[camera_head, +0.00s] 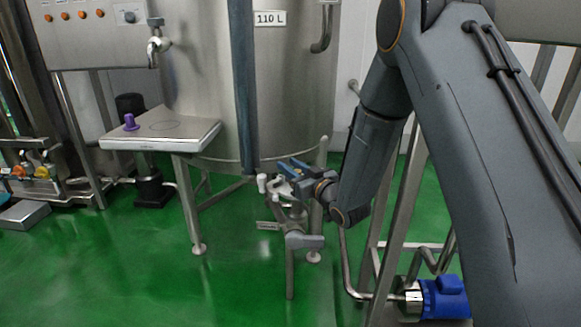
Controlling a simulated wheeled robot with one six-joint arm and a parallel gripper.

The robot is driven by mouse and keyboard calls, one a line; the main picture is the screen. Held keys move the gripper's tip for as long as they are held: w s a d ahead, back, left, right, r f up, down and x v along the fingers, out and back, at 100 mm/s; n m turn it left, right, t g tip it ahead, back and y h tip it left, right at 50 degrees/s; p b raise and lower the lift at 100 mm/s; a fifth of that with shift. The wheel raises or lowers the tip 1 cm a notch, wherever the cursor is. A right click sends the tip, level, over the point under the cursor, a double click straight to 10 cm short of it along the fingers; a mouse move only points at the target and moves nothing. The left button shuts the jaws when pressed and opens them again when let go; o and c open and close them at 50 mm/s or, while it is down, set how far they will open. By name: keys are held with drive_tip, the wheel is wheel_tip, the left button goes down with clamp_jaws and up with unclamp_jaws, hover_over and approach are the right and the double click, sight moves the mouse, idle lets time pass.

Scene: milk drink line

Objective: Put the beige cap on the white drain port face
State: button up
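My gripper (290,168), with blue-grey fingers, is low in front of the large steel tank, right of the picture's middle. A small whitish piece (262,183) shows just left of and below the fingers. A second pale piece (281,188) is close beside it, under the fingers. They are too small to tell which is the cap and which is the drain port face. I cannot tell whether the gripper touches either, or whether its fingers hold anything. No clearly beige cap shows elsewhere.
The steel tank (285,100) stands behind the gripper. A grey-handled pipe fitting (304,241) stands just below it. A blue pump motor (444,297) is at lower right. Green floor at lower left is clear.

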drive_tip(key=shift+r, duration=0.1)
drive_tip(key=shift+s+d+r, duration=0.1)
drive_tip(key=p+v, duration=0.2)
drive_tip(key=v, duration=0.9)
drive_tip(key=shift+s+d, duration=0.2)
drive_tip(key=shift+s, duration=0.15)
